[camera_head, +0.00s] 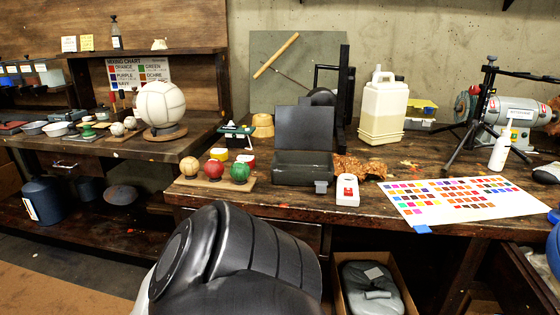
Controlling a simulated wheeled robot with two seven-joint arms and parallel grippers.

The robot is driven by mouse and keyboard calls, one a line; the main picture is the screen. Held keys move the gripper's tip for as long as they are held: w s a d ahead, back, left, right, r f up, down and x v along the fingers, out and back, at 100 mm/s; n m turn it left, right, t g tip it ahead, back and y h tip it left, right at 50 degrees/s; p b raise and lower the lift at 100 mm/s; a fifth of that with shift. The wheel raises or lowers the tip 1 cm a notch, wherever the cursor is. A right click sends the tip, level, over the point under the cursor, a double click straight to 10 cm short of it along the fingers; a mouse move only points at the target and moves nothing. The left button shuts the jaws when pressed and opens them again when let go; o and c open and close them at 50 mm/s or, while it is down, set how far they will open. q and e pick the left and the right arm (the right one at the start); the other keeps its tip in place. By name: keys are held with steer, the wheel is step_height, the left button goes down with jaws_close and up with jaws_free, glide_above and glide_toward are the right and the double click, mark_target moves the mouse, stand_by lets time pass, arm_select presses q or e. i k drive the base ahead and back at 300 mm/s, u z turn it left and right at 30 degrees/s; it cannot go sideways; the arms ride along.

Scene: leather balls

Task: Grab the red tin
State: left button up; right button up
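A small tin with red on its side and a pale top (249,161) sits on the main workbench, behind the row of balls and left of the open dark box. It is small in the picture and partly hidden by the green ball in front of it. A yellow tin (218,155) stands just to its left. Neither of my grippers shows; a large dark part of my own body fills the bottom middle of the view.
A red ball (214,169) and a green ball (240,172) stand on a wooden board at the bench's front. An open dark box (301,167), a white jug (383,108) and a color chart (458,199) lie farther right. A white ball (161,104) stands on the left bench.

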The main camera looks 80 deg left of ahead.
mark_target(250, 159)
steer(key=u, duration=1.9)
steer(key=k, duration=0.3)
steer(key=u, duration=2.35)
steer(key=i, duration=2.05)
steer(key=z, duration=1)
